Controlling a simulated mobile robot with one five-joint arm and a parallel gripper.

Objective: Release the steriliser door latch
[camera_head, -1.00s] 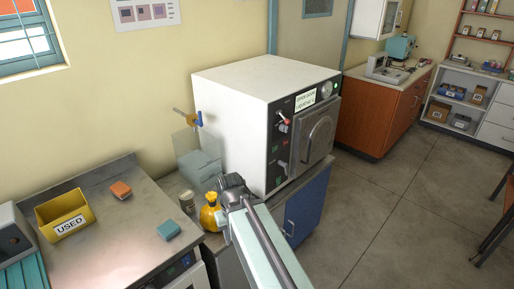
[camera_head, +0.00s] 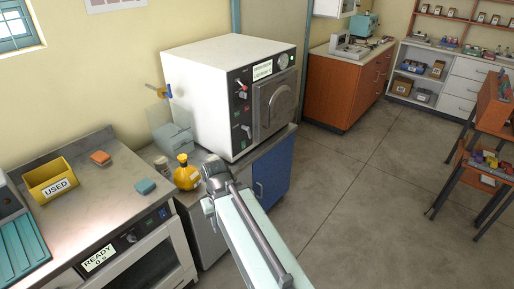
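The steriliser (camera_head: 212,88) is a white box with a dark front panel, standing on a counter over a blue cabinet. Its grey door (camera_head: 275,104) looks closed. Left of the door, the panel carries a red-and-grey handle (camera_head: 241,88) and a lower lever (camera_head: 246,131); I cannot tell which one is the latch. My gripper (camera_head: 212,172) is at the end of my arm, low and in front of the steriliser's left front corner, apart from the panel. Its fingers are too small and dark to read.
A yellow flask (camera_head: 186,175) stands close left of my gripper, with a small jar (camera_head: 161,167) beside it. A yellow USED bin (camera_head: 52,180) and orange and teal blocks are on the left bench. Open floor (camera_head: 345,215) lies to the right.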

